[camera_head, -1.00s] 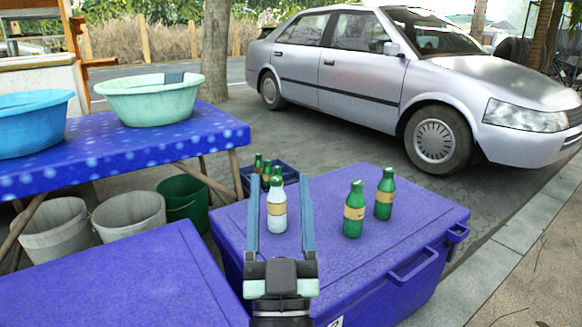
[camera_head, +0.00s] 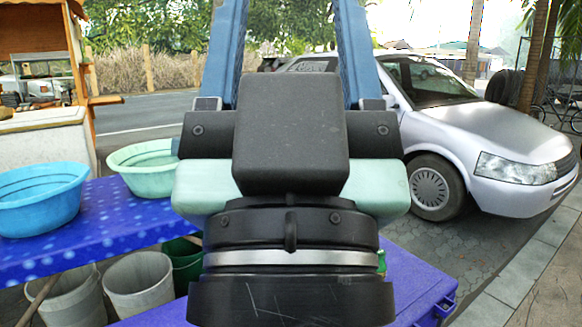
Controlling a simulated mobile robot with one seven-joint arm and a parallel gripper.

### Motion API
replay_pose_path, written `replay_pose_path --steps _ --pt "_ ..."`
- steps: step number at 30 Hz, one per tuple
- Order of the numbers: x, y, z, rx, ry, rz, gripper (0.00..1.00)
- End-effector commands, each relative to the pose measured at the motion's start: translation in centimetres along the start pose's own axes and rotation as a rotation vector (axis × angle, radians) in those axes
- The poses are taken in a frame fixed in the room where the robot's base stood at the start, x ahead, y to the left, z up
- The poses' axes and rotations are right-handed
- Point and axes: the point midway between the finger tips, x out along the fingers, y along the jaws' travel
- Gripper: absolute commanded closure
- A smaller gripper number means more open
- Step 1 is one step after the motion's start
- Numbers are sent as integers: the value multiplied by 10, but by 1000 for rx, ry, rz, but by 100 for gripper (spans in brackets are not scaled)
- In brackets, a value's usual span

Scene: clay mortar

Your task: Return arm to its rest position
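My gripper (camera_head: 289,40) is raised upright close to the camera and fills the middle of the view. The fingertips run out of the top edge. The blue cooler (camera_head: 425,268) lies below and behind it, mostly covered by my gripper's body. The bottles on the cooler are hidden, except perhaps a thin green sliver at the gripper's right edge.
A blue spotted table (camera_head: 110,215) at left bears a blue basin (camera_head: 40,200) and a pale green basin (camera_head: 145,170). Grey buckets (camera_head: 138,285) and a dark green bucket (camera_head: 184,262) stand below. A silver car (camera_head: 490,135) is parked behind at right.

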Motion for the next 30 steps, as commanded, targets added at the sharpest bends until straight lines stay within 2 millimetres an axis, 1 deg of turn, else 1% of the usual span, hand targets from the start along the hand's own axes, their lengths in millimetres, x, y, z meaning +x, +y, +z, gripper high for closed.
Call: replay_pose_path --steps 1,18,21,24,27,30 --pt "24 0 -22 0 0 0 38" --pt "148 0 -139 1 -1 -1 38" --pt "163 0 -154 1 -1 -1 38" --pt "173 0 -163 1 -1 -1 38" --pt "178 0 -168 1 -1 -1 38" --pt "179 0 -168 1 -1 -1 38"
